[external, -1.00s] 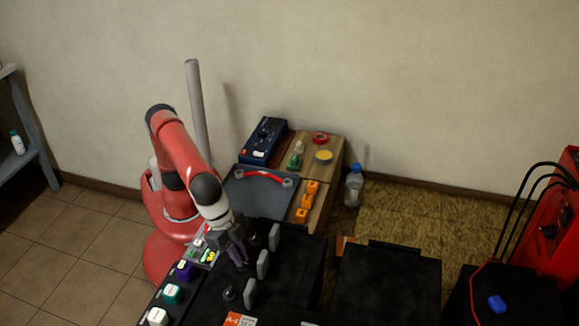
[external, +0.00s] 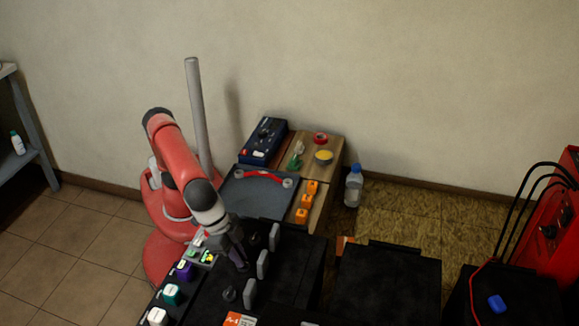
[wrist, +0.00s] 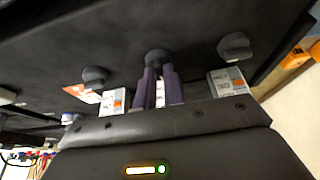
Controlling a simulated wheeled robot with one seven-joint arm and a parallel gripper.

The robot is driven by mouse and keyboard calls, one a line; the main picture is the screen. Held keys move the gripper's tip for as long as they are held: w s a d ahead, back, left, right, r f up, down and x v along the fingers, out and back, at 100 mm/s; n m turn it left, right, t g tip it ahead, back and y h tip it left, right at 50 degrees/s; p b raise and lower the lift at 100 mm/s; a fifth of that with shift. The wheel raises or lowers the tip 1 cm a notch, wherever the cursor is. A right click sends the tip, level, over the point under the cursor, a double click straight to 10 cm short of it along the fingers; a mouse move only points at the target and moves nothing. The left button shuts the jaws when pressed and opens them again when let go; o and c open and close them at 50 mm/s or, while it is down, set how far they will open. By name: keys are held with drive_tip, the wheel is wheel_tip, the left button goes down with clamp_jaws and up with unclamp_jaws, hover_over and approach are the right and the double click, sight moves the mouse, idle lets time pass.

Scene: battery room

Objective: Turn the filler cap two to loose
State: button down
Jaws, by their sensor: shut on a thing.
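My gripper (wrist: 158,72) is shut on the middle dark filler cap (wrist: 158,56) of a row of three on the black battery top. The cap's round head shows just past my purple fingertips. Another cap (wrist: 94,75) stands to its left and one (wrist: 235,45) to its right in the wrist view. In the external view my gripper (external: 241,264) points down at the battery and hides the middle cap; the near cap (external: 229,294) and far cap (external: 254,242) show on either side. I cannot read the cap numbers.
Grey upright tabs (external: 262,264) stand close to the right of the caps. Purple, teal and white blocks (external: 172,294) line the battery's left edge. A grey tray (external: 255,198) with a red-handled strap and orange blocks (external: 307,201) lie behind. A bottle (external: 354,186) stands on the floor.

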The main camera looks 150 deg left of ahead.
drive_tip(key=c, duration=1.5)
unclamp_jaws()
drive_tip(key=shift+r, duration=0.1)
drive_tip(key=v, duration=0.7)
drive_tip(key=shift+r, duration=0.25)
drive_tip(key=shift+s+d, duration=0.1)
